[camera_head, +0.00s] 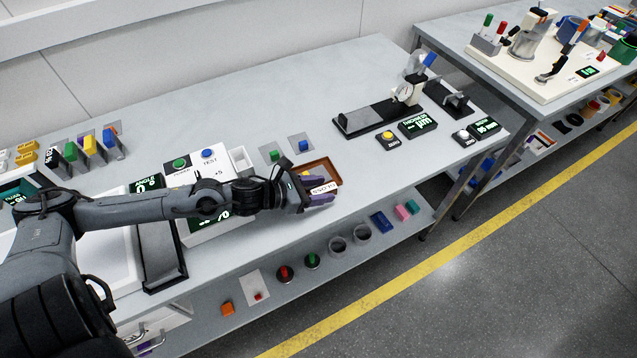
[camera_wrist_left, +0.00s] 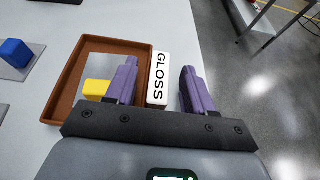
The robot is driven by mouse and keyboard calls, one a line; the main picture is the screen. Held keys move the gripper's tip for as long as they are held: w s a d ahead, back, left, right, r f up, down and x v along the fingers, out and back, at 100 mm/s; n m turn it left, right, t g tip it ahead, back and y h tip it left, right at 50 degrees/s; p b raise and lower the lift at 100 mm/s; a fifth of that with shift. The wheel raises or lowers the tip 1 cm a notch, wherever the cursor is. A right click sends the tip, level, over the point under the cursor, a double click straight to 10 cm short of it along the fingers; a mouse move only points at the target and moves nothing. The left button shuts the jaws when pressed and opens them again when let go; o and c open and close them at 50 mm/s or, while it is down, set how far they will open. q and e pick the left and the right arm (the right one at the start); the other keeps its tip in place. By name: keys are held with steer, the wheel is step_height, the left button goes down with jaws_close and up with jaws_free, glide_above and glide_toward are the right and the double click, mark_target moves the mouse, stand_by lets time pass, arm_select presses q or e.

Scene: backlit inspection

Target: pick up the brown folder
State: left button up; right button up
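No folder shape shows; the brown thing is a shallow open tray (camera_head: 331,163), near the table's front edge in the head view. In the left wrist view the brown tray (camera_wrist_left: 61,98) lies left of centre, with a grey plate (camera_wrist_left: 97,73) and a yellow block (camera_wrist_left: 96,88) inside. A white block marked GLOSS (camera_wrist_left: 158,78) stands beside its right wall. My left gripper (camera_head: 318,189) has purple fingers. In the left wrist view the gripper (camera_wrist_left: 158,80) is open, one finger over the tray, the other right of the GLOSS block. I cannot tell contact. My right gripper is not in view.
A blue block on a plate (camera_head: 303,146) sits behind the tray. A dark gauge stand (camera_head: 372,120) and display boxes (camera_head: 417,124) stand farther right. The table (camera_head: 385,165) is clear right of the tray. A lower shelf holds a blue block (camera_head: 380,222) and rings.

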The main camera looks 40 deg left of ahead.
arm_select(q)
jaws_close()
steer(key=shift+r, duration=0.1)
steer(key=shift+r+p, duration=0.65)
steer(key=shift+r, duration=1.15)
steer(key=shift+d+r, duration=0.15)
steer(key=shift+r, duration=0.15)
steer(key=w+d+r, duration=0.3)
steer(key=d+r, duration=0.3)
steer(key=d, duration=0.5)
steer(key=shift+w+d+r+n+y, duration=0.15)
steer(key=shift+w+n+y, duration=0.05)
steer(key=shift+n+y, duration=0.1)
